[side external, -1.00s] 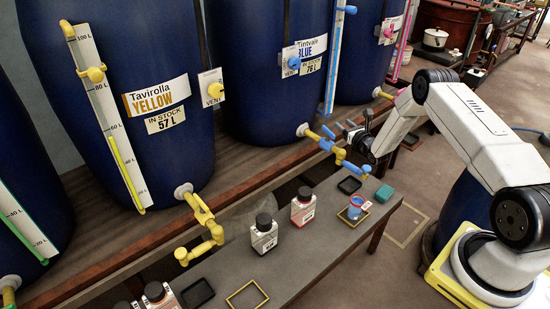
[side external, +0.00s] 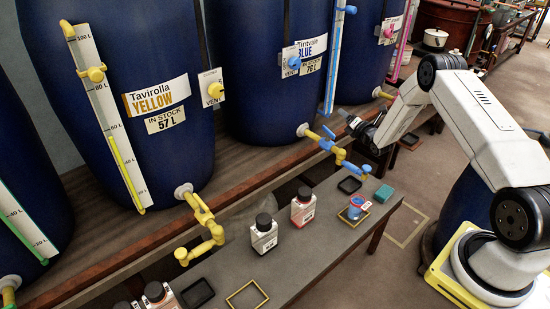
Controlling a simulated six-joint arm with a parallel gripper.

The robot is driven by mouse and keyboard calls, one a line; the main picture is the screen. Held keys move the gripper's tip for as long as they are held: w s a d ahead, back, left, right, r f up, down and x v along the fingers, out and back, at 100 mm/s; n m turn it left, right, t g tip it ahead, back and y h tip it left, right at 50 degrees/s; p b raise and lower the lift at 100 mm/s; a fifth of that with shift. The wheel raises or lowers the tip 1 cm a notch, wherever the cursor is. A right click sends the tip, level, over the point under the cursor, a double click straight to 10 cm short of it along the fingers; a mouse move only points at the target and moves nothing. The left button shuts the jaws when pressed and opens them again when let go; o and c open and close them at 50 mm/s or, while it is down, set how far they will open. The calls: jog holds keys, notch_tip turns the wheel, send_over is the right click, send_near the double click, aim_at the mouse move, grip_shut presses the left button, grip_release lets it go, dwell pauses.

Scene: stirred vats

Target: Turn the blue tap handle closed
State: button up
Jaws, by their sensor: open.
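The blue tap (side external: 345,162) sits on a yellow pipe from the TintVale blue vat (side external: 262,85). Its blue handle (side external: 327,140) shows at the vat side of the tap; its exact angle is hard to read at this size. My gripper (side external: 343,114) is open, above and to the right of the handle, and looks apart from it. A small blue container (side external: 356,207) with some red stands in a yellow square frame on the bench, below the tap's outlet. Its contents are too small to tell.
A red-labelled bottle (side external: 303,207), a white-labelled bottle (side external: 264,234), a black tray (side external: 349,185) and a teal block (side external: 384,193) are on the grey bench (side external: 315,250). A yellow tap (side external: 205,225) is at left. The air above the bench is clear.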

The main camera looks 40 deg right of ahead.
jog(key=m, duration=2.6)
send_near(323, 126)
jog(key=shift+s+f, duration=0.2)
jog(key=shift+s, duration=0.35)
jog(key=shift+s+f, duration=0.15)
jog(key=shift+s, duration=0.35)
jog(key=shift+w, duration=0.15)
jog(key=shift+x, duration=3.7)
jog(key=shift+d, duration=0.1)
grip_shut()
